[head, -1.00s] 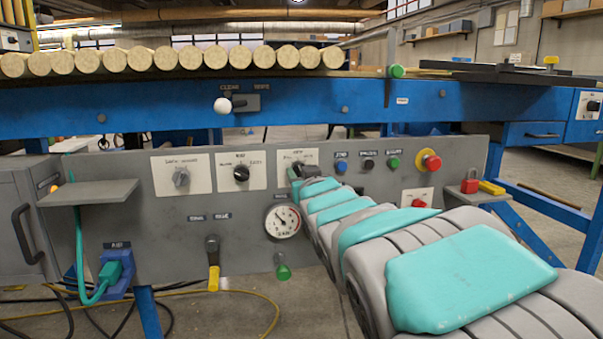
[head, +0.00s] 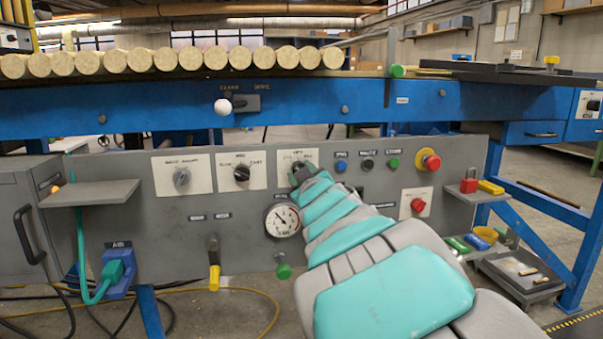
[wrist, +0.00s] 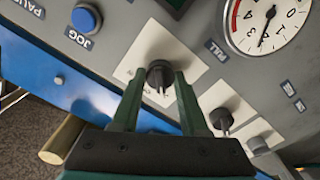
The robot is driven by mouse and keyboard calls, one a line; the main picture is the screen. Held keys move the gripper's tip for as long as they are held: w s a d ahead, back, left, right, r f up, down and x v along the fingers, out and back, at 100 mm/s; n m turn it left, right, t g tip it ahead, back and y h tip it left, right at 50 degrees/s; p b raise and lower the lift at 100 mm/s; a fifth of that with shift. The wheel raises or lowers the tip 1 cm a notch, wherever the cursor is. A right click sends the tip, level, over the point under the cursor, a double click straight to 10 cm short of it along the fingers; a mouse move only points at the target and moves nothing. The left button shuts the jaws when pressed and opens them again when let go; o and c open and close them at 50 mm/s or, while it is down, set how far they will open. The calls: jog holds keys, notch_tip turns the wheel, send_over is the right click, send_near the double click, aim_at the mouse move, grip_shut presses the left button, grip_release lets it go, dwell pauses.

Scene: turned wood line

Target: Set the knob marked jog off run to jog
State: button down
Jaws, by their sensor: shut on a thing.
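The task's knob, a dark round selector knob, stands on a white plate (head: 311,156) on the grey control panel. Its plate lettering is too small or covered to read. In the wrist view the knob (wrist: 158,74) sits between my two fingertips, with a small pale mark on its side toward my palm. My gripper (wrist: 159,80) is shut on it, reaching over the plate (wrist: 143,55). In the head view my gripper (head: 300,178) and wrist hide most of the knob, so its setting is not clear.
A blue JOG button (head: 341,165) is right of the plate and a black knob (head: 241,173) left of it. A pressure gauge (head: 283,220) is just below. A red emergency button (head: 430,162) and red knob (head: 418,205) are further right. A shelf (head: 90,193) juts out left.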

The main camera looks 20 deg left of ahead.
jog(key=shift+c, duration=2.1)
grip_release()
jog(key=shift+s, duration=0.1)
